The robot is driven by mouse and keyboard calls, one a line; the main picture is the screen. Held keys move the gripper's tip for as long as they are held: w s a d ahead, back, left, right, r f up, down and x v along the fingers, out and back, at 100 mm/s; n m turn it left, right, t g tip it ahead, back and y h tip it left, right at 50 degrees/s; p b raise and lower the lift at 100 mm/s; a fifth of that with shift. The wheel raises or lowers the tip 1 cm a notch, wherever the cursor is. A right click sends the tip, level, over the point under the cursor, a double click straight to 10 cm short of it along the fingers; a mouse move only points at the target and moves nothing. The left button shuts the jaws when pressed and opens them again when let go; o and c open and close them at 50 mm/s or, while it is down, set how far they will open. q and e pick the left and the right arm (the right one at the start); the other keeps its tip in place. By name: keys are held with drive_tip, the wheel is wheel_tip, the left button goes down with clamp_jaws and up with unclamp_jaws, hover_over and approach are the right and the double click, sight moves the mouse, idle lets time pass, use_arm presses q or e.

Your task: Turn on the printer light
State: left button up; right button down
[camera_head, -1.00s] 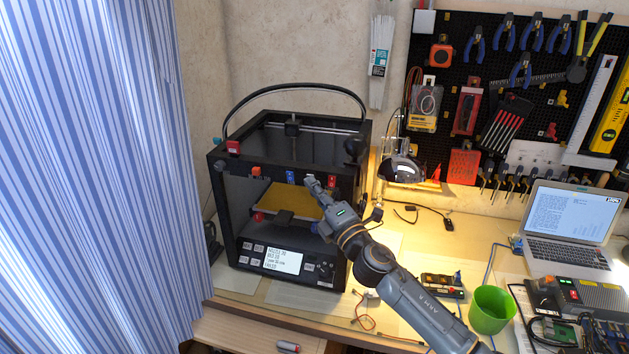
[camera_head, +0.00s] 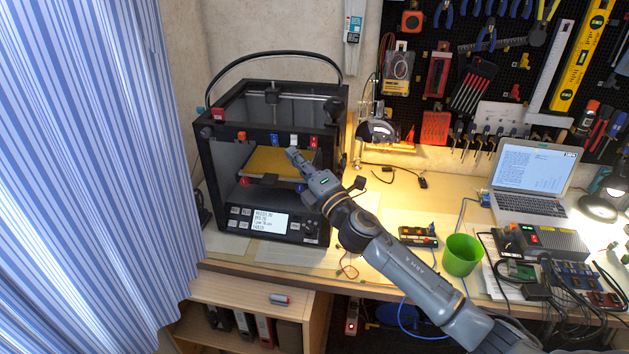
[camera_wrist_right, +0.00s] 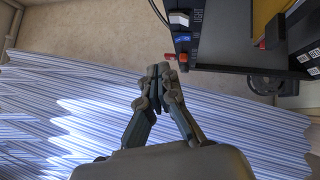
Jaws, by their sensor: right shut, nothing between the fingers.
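The black box-shaped printer (camera_head: 207,165) stands at the left end of the bench, with a yellow plate (camera_head: 268,160) inside. Its upper front bar carries small coloured switches: an orange one (camera_head: 241,136), a blue one (camera_head: 275,137), a white one (camera_head: 293,140) and a red one (camera_head: 313,142). My right gripper (camera_head: 291,153) is shut and empty, with its tips just below the white switch in the head view. My left gripper is not in view.
A striped curtain (camera_head: 90,150) hangs left of the printer. A lamp (camera_head: 380,131) stands right of it. A green cup (camera_head: 462,255), a laptop (camera_head: 530,205) and cabled electronics (camera_head: 550,245) occupy the bench's right side. A pegboard (camera_head: 480,60) of tools hangs behind.

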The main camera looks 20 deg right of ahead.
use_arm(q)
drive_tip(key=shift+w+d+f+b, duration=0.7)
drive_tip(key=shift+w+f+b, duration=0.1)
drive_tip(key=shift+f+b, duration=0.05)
use_arm(e)
drive_tip(key=s+d, duration=0.2)
drive_tip(key=s, duration=0.5)
drive_tip(key=shift+s+d+f, duration=0.15)
drive_tip(key=shift+f, duration=0.2)
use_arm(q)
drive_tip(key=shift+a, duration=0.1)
